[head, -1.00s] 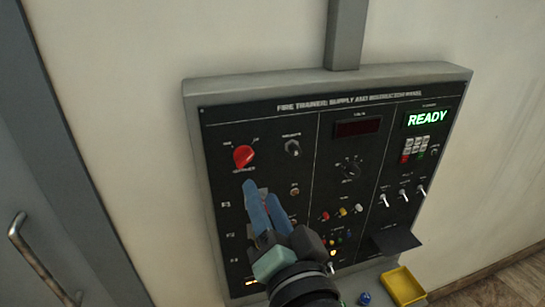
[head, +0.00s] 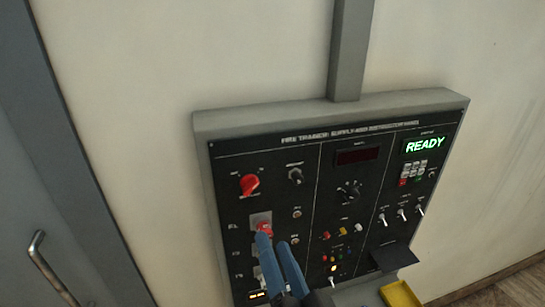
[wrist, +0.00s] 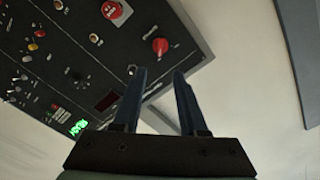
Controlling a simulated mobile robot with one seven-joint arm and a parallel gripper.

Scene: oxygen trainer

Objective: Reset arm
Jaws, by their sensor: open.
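My gripper (head: 279,258) is open and empty, its two blue fingers in front of the lower left of the black control panel (head: 330,170). In the head view one fingertip overlaps the lower edge of a red knob on a light plate (head: 264,227); I cannot tell whether they touch. In the wrist view the fingers (wrist: 158,75) stand apart with nothing between them, and that red knob (wrist: 116,12) shows at the top. A red rotary knob (head: 249,184) sits at the panel's upper left; it also shows in the wrist view (wrist: 160,46).
A green READY display (head: 425,145) is lit at the panel's upper right. Toggle switches (head: 402,214) sit below it. A small shelf (head: 393,258) juts out at lower right, above a yellow tray (head: 400,294). A grey door with a handle (head: 50,266) is at left.

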